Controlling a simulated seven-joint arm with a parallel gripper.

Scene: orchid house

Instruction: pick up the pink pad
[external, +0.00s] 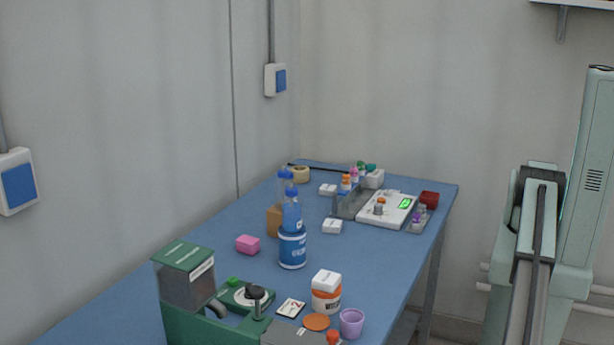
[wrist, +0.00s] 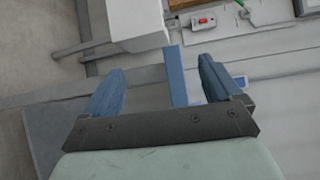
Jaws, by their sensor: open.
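The pink pad (external: 248,243) is a small pink block lying on the blue table in the external view, left of the blue-labelled jar. In the external view my arm stands at the right, beyond the table's right side, well away from the pad; the gripper cannot be made out there.
On the blue table (external: 215,235), a blue-labelled jar (external: 292,249), bottles (external: 291,212) and a brown block (external: 274,220) stand near the pad. A green grinder-like machine (external: 187,275) is in front. A white scale (external: 387,209) sits at the back right. Open tabletop lies left of the pad.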

